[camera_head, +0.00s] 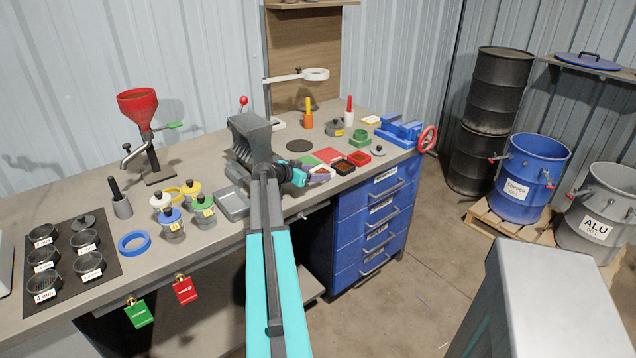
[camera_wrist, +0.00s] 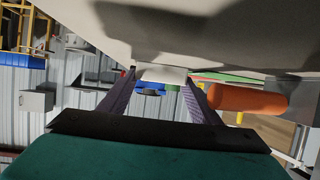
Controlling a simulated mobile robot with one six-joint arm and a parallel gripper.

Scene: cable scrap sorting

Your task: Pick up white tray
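The white tray (camera_head: 322,167) is small and lies on the bench beside a small black tray, partly hidden by my gripper. In the wrist view a white piece that looks like this tray (camera_wrist: 162,75) shows between the fingertips. My gripper (camera_head: 319,176) is low over the bench at the tray. In the wrist view its two purple fingers (camera_wrist: 160,82) stand apart, one on each side of the white piece. I cannot tell whether they touch it.
Small red (camera_head: 358,158), black (camera_head: 344,168) and green trays crowd the spot. A blue vise (camera_head: 400,132) stands to the right. An orange cylinder (camera_wrist: 238,97) is close in the wrist view.

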